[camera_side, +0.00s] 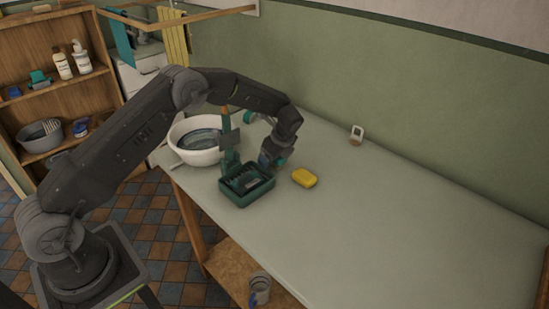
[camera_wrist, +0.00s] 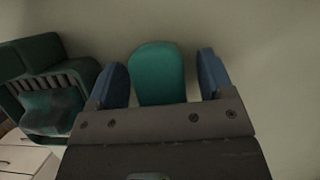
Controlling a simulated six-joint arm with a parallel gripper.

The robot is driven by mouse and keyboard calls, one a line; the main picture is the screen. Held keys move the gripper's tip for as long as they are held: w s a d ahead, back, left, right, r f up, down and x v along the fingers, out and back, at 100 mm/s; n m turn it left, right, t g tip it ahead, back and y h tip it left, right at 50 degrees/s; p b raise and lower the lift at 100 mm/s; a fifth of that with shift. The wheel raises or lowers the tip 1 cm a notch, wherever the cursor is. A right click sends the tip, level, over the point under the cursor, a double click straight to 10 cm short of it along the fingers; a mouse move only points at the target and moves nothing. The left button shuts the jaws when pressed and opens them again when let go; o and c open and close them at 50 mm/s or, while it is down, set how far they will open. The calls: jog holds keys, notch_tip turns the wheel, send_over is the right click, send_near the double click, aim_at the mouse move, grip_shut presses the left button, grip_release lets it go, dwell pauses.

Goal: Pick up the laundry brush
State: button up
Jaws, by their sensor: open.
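In the wrist view, a rounded teal piece, which looks like the laundry brush (camera_wrist: 157,75), lies between the two blue fingers of my gripper (camera_wrist: 163,78). A gap shows on each side of it, narrower on the left. The fingers are open and apart from it. In the side view, my gripper (camera_side: 273,160) points down close to the table, just behind the dark green tray. A bit of teal, likely the brush (camera_side: 286,152), shows beside the fingers. The rest of the brush is hidden by my gripper, and its bristles do not show.
The dark green tray (camera_side: 248,201) with a slatted inside stands close to my gripper; it also shows in the wrist view (camera_wrist: 75,68). A white basin (camera_side: 207,158) is behind left. A yellow block (camera_side: 304,178) lies just right. The right of the table (camera_side: 420,225) is clear.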

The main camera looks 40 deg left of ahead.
jog(key=c, duration=1)
jog(key=shift+r, duration=0.1)
notch_tip(320, 180, up, 10)
jog(key=shift+f, duration=0.1)
